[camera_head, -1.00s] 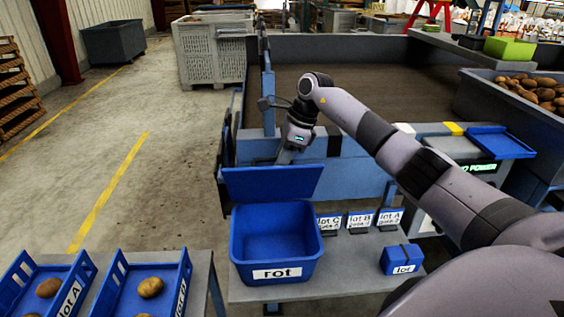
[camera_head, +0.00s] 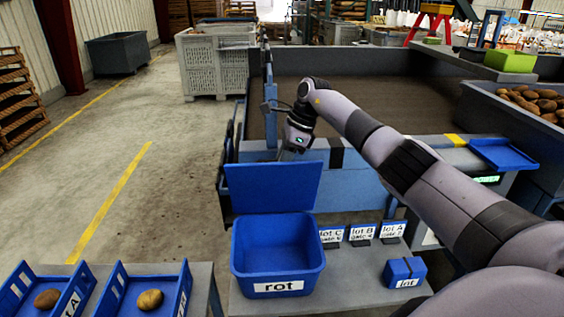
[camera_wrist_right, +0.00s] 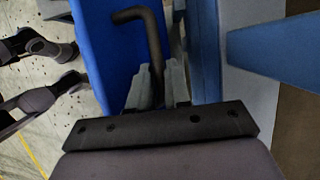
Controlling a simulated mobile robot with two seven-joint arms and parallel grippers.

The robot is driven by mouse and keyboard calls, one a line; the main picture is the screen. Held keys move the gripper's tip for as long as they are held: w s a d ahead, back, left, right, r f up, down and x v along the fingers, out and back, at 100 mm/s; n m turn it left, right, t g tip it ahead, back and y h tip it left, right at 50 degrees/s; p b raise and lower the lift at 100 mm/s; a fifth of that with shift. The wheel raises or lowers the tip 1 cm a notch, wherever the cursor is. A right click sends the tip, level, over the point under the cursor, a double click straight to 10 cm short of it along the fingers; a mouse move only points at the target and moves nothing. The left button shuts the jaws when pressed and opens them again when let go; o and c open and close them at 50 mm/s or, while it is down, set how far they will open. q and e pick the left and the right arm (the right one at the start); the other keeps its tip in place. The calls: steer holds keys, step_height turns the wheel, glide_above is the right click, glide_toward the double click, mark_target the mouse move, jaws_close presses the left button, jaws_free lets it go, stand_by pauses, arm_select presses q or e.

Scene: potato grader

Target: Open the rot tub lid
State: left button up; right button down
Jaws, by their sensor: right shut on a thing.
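The blue rot tub (camera_head: 278,256), with a white "rot" label, stands on the grey bench in the head view. Its blue lid (camera_head: 272,187) is raised and stands upright at the tub's back edge. My right gripper is behind the lid in the head view, its fingers hidden there. In the right wrist view my right gripper (camera_wrist_right: 160,85) is shut on the dark bent handle (camera_wrist_right: 148,30) on the blue lid (camera_wrist_right: 100,40). The tub looks empty. My left gripper is not in view.
Two blue trays, lot A (camera_head: 75,290) and another (camera_head: 178,290), each hold a potato at lower left. Lot cards (camera_head: 361,234) and a small blue lot box (camera_head: 405,270) are right of the tub. The grader's blue side wall (camera_head: 350,185) is close behind the lid.

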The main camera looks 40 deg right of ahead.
steer(key=c, duration=1.3)
jaws_free()
steer(key=shift+s+d+f, duration=0.15)
steer(key=shift+d, duration=0.15)
